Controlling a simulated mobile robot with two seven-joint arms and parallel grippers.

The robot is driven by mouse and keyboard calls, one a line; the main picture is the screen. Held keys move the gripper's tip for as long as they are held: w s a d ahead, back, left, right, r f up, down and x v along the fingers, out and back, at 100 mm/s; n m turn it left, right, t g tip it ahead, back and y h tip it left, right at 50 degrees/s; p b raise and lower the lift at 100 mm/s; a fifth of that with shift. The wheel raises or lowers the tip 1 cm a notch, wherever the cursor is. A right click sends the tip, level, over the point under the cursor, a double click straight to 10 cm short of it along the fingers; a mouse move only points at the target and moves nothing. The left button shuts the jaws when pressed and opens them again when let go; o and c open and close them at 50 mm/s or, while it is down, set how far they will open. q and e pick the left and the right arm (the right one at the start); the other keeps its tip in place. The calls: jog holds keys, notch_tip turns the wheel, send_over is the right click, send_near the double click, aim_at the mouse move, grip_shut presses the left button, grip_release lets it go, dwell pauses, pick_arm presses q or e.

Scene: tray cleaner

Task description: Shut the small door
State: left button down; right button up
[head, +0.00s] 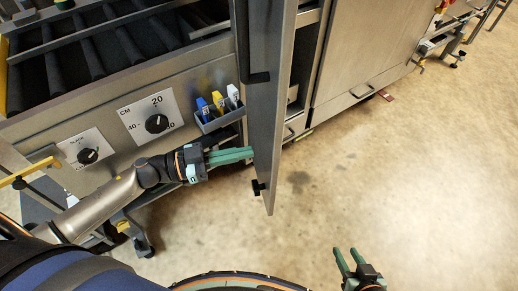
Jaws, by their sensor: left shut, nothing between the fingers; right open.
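The small door (268,120) is a tall, narrow grey metal panel in the head view. It stands open, swung out from the steel machine, with a black handle near its lower end. My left gripper (250,155) is shut and empty. Its green fingertips are at the left face of the door; whether they touch it I cannot tell. My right gripper (346,257) is open and empty, low at the right over the floor, well apart from the door. Part of the cabinet opening (300,75) shows to the right of the door.
A small holder (222,120) with blue, yellow and white items is fixed to the machine front just above my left gripper. Two black dials (157,124) are left of it. A large closed steel panel (360,50) stands right of the opening. The floor (400,180) at right is clear.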

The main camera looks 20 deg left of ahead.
aim_at(272, 147)
pick_arm(q)
jog(key=shift+x, duration=2.15)
jog(key=shift+d, duration=0.15)
